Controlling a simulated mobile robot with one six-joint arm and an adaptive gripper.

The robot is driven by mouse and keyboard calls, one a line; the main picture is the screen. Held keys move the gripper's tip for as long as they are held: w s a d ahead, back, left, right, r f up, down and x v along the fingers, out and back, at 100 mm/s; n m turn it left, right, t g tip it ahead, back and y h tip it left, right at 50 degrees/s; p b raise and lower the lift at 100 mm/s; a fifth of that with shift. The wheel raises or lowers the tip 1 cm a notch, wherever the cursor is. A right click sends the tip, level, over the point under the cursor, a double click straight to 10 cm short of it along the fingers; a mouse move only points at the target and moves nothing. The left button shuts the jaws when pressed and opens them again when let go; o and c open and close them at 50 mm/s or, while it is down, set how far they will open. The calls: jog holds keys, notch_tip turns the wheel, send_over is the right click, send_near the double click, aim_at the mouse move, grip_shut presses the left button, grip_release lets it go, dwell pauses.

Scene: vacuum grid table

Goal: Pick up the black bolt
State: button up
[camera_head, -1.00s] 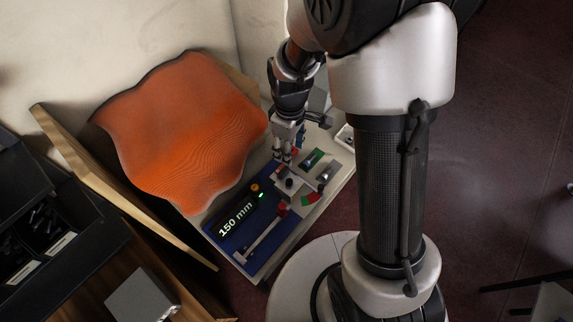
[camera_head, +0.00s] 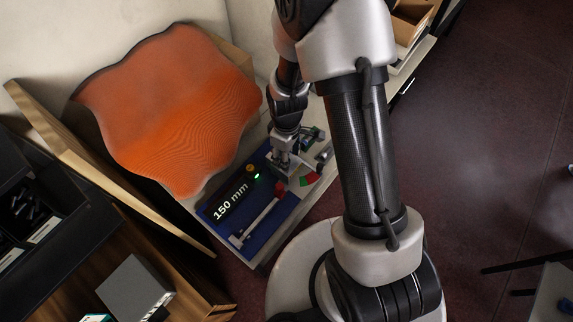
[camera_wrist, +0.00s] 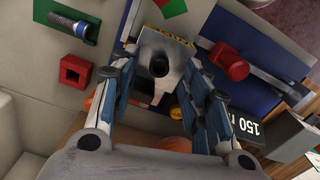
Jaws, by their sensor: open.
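The black bolt (camera_wrist: 158,66) shows as a dark round head standing in a grey metal block (camera_wrist: 176,46) in the wrist view. My gripper (camera_wrist: 157,72) is open, with one blue-and-grey finger on each side of the bolt. I cannot tell whether either finger touches it. In the head view my gripper (camera_head: 288,162) points down over the blue panel's upper end and hides the bolt.
A red knob (camera_wrist: 229,63) sits on a metal slide. A "150 mm" display (camera_head: 231,201) and a large orange wavy sheet (camera_head: 168,108) lie left of my gripper.

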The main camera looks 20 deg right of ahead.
notch_tip(320, 180, down, 2)
jog(key=shift+f, duration=0.1)
jog(key=shift+r, duration=0.2)
jog(key=shift+c, duration=0.6)
grip_shut()
